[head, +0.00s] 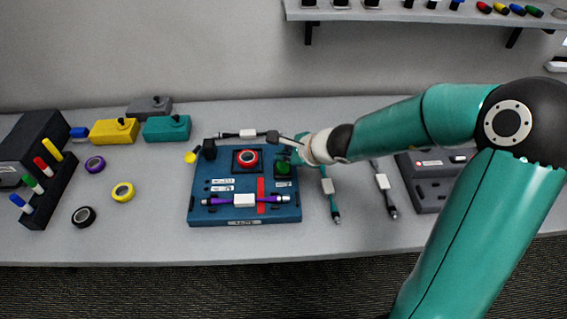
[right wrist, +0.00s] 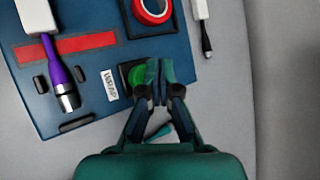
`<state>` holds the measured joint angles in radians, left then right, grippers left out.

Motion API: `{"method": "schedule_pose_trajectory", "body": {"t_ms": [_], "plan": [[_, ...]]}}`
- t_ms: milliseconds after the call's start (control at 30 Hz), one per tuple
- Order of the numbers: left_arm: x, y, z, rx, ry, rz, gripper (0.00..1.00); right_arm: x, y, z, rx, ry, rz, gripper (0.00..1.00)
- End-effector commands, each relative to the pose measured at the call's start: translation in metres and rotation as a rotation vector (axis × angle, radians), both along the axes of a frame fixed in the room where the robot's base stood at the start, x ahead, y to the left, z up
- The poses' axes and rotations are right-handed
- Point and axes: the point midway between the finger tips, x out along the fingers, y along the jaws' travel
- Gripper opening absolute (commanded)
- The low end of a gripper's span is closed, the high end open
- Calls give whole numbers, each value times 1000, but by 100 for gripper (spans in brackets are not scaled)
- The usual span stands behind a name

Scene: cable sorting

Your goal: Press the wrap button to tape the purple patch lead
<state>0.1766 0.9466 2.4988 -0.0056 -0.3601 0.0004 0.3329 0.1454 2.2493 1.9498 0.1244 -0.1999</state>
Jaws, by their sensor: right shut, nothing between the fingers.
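The purple patch lead (head: 217,202) lies along the front of the blue board (head: 200,218), with a white block at its middle. Its purple end also shows in the right wrist view (right wrist: 54,62). The green button (head: 283,169) sits on a black base at the board's right side. In the right wrist view the green button (right wrist: 137,77) is partly covered by my right gripper (right wrist: 157,82), beside a small white label. My right gripper (head: 294,154) is shut and empty, its tips at or just above the button; contact cannot be told. My left gripper is out of view.
A red tape roll (head: 247,157) sits on a black square on the board. Yellow (head: 123,192), purple and black tape rolls lie left. A grey device (head: 430,190) stands at right.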

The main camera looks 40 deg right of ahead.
Motion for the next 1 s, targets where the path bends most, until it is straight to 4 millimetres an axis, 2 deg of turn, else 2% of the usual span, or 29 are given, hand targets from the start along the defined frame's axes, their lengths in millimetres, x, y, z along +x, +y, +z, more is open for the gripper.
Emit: {"method": "schedule_pose_trajectory", "body": {"t_ms": [500,800,1000], "plan": [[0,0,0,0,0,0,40,0,0,0,0,0,0,0],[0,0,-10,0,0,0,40,1,0,-8,0,-1,1,0],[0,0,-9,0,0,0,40,1,1,-7,0,-1,1,0]]}}
